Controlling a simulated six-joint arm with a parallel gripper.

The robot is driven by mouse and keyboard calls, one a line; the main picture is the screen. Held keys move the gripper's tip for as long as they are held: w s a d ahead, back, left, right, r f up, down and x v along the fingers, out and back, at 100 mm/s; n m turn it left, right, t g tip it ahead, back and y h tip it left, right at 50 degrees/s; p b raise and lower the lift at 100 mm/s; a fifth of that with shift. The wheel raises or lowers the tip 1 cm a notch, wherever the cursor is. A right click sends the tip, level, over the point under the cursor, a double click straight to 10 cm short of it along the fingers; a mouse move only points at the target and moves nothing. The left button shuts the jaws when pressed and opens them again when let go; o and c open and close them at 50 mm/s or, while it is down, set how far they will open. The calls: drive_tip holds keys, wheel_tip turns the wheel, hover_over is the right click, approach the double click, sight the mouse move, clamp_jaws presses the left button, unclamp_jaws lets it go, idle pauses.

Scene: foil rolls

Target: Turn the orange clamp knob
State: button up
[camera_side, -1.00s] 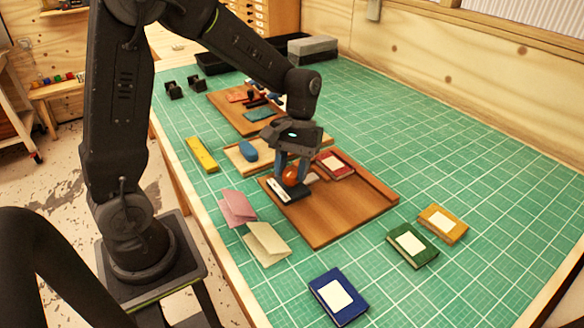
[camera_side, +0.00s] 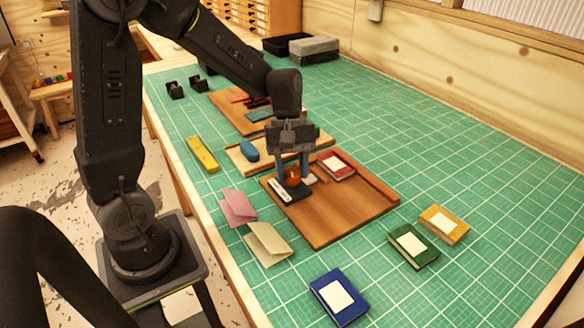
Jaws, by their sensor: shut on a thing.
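The orange clamp knob (camera_side: 293,174) sits on a small dark clamp block (camera_side: 294,193) with a white label, at the left end of the brown wooden board (camera_side: 335,214). My gripper (camera_side: 293,176) points straight down over it, with one blue-grey finger on each side of the knob. The fingers are shut on the knob and hide part of it. How far the knob is turned cannot be told.
A red book (camera_side: 336,166) lies on the board close to my gripper. Green (camera_side: 412,246), yellow (camera_side: 444,225) and blue (camera_side: 338,297) books lie at the front right. Pink (camera_side: 238,207) and cream (camera_side: 268,244) folded cards lie left of the board. The mat's right side is clear.

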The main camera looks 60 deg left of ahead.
idle(0.3)
drive_tip(key=o, duration=0.9)
drive_tip(key=shift+r, duration=0.1)
drive_tip(key=v, duration=1.3)
drive_tip(key=shift+a+r, duration=0.2)
drive_tip(key=shift+r, duration=0.15)
drive_tip(key=shift+s+d, duration=0.1)
drive_tip(key=s+d+m+t+y, duration=0.4)
drive_tip(key=s+d+m+t, duration=0.3)
drive_tip(key=s+m, duration=0.6)
drive_tip(key=shift+s+d+f+m, duration=0.2)
drive_tip(key=shift+d+f+m, duration=0.1)
drive_tip(key=shift+f, duration=0.2)
